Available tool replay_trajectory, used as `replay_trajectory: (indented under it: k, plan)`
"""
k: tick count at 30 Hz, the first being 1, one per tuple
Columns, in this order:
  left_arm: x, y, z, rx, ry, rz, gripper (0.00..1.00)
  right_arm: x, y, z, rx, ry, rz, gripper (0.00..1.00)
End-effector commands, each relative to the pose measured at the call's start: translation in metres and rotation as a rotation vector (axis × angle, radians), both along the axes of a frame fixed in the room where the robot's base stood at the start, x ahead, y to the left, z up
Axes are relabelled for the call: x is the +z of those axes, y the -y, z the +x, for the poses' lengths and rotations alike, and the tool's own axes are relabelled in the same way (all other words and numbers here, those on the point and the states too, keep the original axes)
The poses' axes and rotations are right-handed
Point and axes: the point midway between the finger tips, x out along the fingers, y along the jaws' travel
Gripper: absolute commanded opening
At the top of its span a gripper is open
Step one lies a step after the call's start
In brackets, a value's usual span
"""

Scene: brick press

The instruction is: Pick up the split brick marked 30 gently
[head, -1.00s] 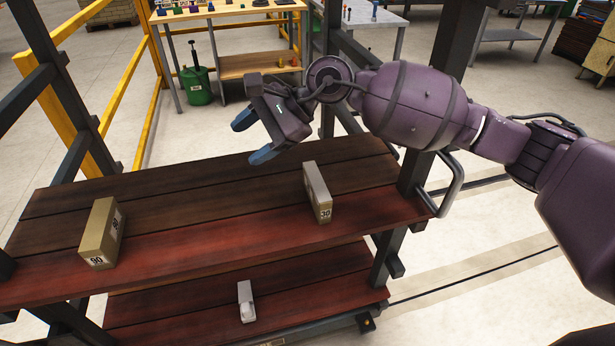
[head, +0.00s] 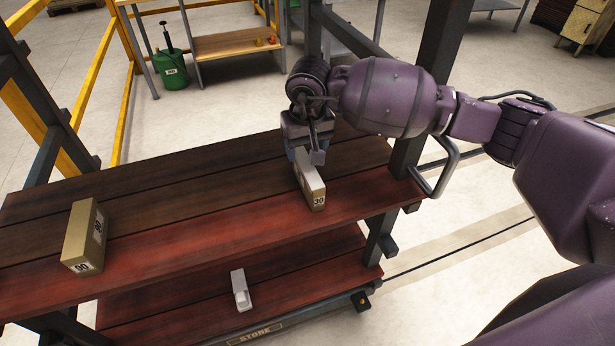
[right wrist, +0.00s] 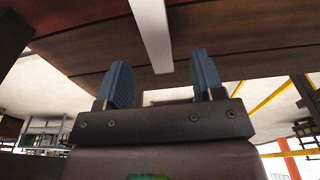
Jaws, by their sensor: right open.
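The split brick marked 30 (head: 313,187) is a narrow, pale beige block standing on edge on the upper wooden shelf (head: 180,220), toward its right end. My right gripper (head: 308,156) is over the far end of this brick, pointing down, with its blue fingers apart. In the right wrist view the brick (right wrist: 151,35) runs between and beyond the two open blue fingers (right wrist: 160,82), with a gap on each side. Whether the fingers reach down beside the brick cannot be told. My left gripper is not in view.
A wider tan brick marked 90 (head: 83,238) stands at the left of the upper shelf. A small pale grey object (head: 240,289) lies on the lower shelf (head: 170,312). A dark post (head: 425,95) rises at the shelf's right end. The middle of the upper shelf is clear.

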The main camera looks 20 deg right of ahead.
Motion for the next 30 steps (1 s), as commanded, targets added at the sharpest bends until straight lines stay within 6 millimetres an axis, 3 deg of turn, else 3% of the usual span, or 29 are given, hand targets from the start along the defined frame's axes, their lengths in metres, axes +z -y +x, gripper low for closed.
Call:
replay_trajectory:
  k: [11,19,29,30]
  plan:
    - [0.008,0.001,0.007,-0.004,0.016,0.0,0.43,-0.029,0.002,0.001,-0.003,-0.002,0.001,0.62]
    - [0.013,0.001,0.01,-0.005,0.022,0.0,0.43,-0.064,0.005,0.003,-0.003,-0.001,0.002,0.62]
    - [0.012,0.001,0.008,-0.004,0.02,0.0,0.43,-0.07,0.005,0.004,-0.001,0.001,0.001,0.62]
    - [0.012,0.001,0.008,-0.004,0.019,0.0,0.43,-0.07,0.005,0.004,-0.001,0.001,0.001,0.57]
